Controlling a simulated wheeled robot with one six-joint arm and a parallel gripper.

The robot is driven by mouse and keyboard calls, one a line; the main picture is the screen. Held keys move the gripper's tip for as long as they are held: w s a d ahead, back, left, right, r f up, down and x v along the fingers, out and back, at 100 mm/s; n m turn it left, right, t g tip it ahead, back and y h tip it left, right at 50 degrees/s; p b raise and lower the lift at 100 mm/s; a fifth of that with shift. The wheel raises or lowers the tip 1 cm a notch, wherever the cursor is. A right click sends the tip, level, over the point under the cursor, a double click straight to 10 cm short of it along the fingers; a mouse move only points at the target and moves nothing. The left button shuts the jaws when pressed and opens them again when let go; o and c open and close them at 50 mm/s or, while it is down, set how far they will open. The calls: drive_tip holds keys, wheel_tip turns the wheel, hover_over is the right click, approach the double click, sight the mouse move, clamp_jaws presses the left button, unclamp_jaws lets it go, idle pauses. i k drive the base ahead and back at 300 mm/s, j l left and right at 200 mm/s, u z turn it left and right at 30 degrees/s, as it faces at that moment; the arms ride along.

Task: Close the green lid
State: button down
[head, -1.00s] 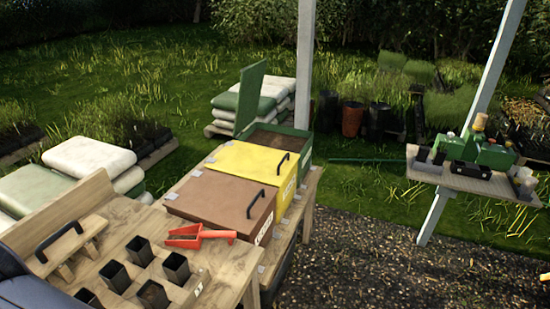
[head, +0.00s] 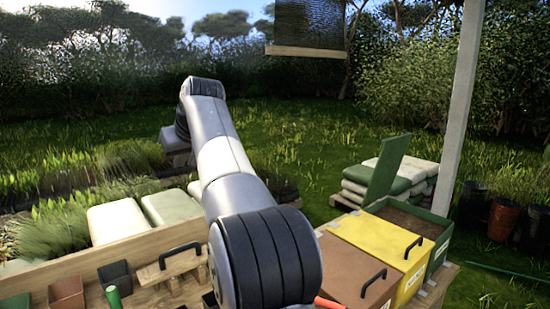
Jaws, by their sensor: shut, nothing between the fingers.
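The green lid (head: 388,170) stands open in the head view, raised steeply and leaning at the left side of the green box (head: 440,247). The box's open top shows dark brown contents. My arm crosses the middle of the head view and reaches up and away, well to the left of the green box. The fingers of my gripper do not show; they are hidden beyond the far end of the arm.
The yellow box (head: 385,243) and the brown box (head: 350,268), both shut with black handles, stand beside the green one. Stacked sacks (head: 410,178) lie behind the lid. A post (head: 458,120) rises at the right. A dark hanging panel (head: 308,28) is above.

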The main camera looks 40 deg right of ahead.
sight(394, 149)
drive_tip(key=k+l, duration=0.2)
drive_tip(key=l, duration=0.2)
drive_tip(key=k+l, duration=0.15)
drive_tip(key=l, duration=0.25)
drive_tip(key=k+l, duration=0.2)
drive_tip(key=l, duration=0.2)
drive_tip(key=k+l, duration=0.2)
drive_tip(key=l, duration=0.2)
drive_tip(key=k+l, duration=0.15)
drive_tip(key=l, duration=0.25)
